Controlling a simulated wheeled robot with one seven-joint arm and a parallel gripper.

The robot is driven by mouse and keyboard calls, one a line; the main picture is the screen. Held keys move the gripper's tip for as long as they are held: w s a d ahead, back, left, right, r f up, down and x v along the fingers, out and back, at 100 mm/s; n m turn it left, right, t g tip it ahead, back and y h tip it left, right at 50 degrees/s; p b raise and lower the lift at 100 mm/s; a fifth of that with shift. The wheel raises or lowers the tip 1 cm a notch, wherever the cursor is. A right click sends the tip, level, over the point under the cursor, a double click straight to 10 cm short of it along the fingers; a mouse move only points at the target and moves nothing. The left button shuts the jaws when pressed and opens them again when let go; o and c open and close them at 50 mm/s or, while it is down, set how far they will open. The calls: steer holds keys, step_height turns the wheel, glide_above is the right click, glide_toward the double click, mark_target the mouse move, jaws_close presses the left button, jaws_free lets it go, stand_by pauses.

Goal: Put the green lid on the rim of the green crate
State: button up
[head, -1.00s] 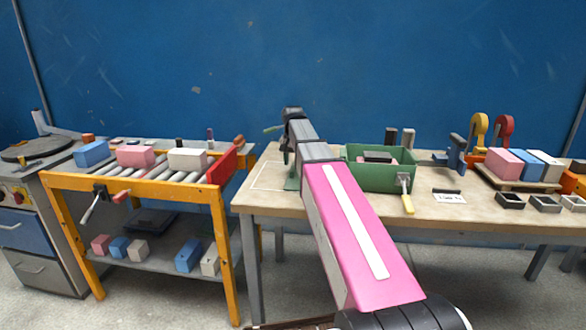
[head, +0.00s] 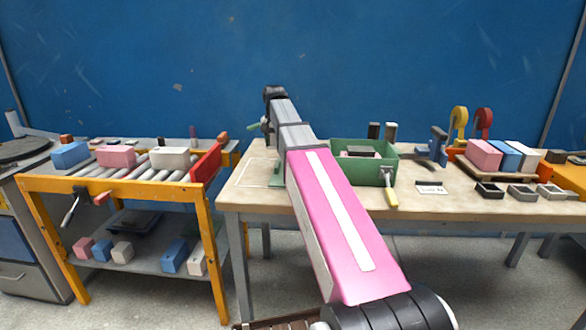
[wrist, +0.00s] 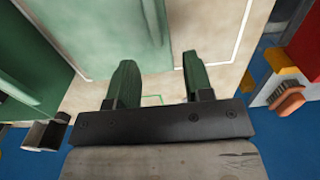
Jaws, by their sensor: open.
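The green crate (head: 392,172) stands on the light-topped table, right of my arm in the head view. In the wrist view its dark green wall (wrist: 35,55) shows at the left. The green lid (wrist: 115,35) appears as a lighter green sheet flat on the table inside a white outline. In the head view only a sliver of the lid (head: 277,177) shows, as my arm hides the rest. My gripper (wrist: 158,62) is open and empty. Its left finger overlaps the lid's edge in the picture, and its right finger is over bare tabletop. I cannot tell its height.
The orange-framed roller stand (head: 130,182) with coloured blocks is left of the table across a gap. A blue clamp (head: 438,148), a tray of blocks (head: 487,172) and small dark moulds (head: 522,192) lie right of the crate. A handle (head: 391,195) sticks out from the crate's front.

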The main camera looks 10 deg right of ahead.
mark_target(278, 163)
step_height(278, 163, down, 4)
steer(key=shift+f, duration=0.15)
steer(key=f, duration=0.2)
steer(key=s+f, duration=0.1)
steer(key=f, duration=0.1)
steer(key=shift+s+d, duration=0.1)
steer(key=shift+d, duration=0.15)
steer(key=shift+f, duration=0.6)
jaws_close()
